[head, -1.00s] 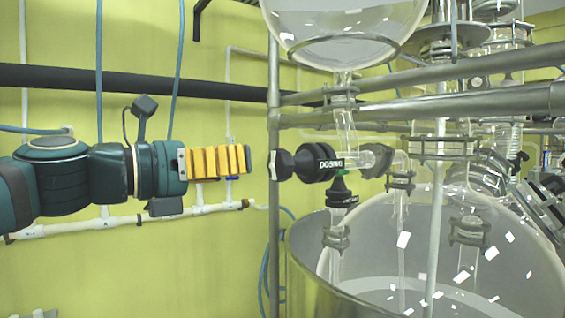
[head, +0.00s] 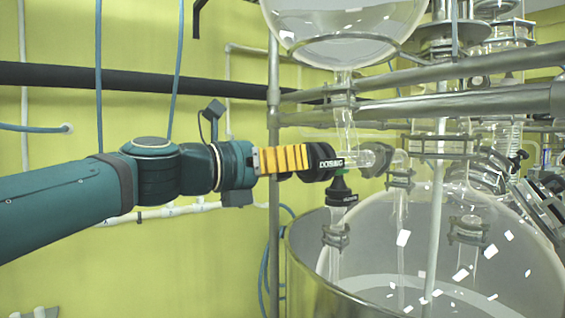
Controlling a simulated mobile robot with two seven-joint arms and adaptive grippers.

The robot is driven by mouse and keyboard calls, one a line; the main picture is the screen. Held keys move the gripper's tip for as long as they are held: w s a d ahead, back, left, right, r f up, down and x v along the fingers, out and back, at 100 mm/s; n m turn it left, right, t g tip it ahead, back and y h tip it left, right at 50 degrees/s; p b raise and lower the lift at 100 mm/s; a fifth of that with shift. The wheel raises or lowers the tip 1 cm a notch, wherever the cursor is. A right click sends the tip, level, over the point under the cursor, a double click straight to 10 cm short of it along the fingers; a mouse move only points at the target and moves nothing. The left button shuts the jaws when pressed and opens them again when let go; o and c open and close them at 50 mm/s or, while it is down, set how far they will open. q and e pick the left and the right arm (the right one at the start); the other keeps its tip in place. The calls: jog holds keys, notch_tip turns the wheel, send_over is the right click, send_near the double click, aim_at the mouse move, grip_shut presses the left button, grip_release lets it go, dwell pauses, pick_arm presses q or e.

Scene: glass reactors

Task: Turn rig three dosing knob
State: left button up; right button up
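The dosing knob (head: 322,162) is black with white "DOSING" lettering. It sits on the left end of a horizontal glass valve below the round glass vessel (head: 342,25). My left gripper (head: 304,158) comes in level from the left, and its orange ribbed fingers reach the knob's left end. The fingers cover the knob's narrow left grip. I see them from the side, so I cannot tell whether they are open or shut around it. My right gripper is not in view.
A vertical metal post (head: 274,225) passes close by my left fingers. Horizontal metal rails (head: 450,105) run above and right of the knob. A second black cap (head: 341,192) hangs just below it. A large glass vessel in a metal bath (head: 305,270) stands below.

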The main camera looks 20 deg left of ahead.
pick_arm(q)
jog(key=c, duration=0.8)
jog(key=shift+m, duration=0.4)
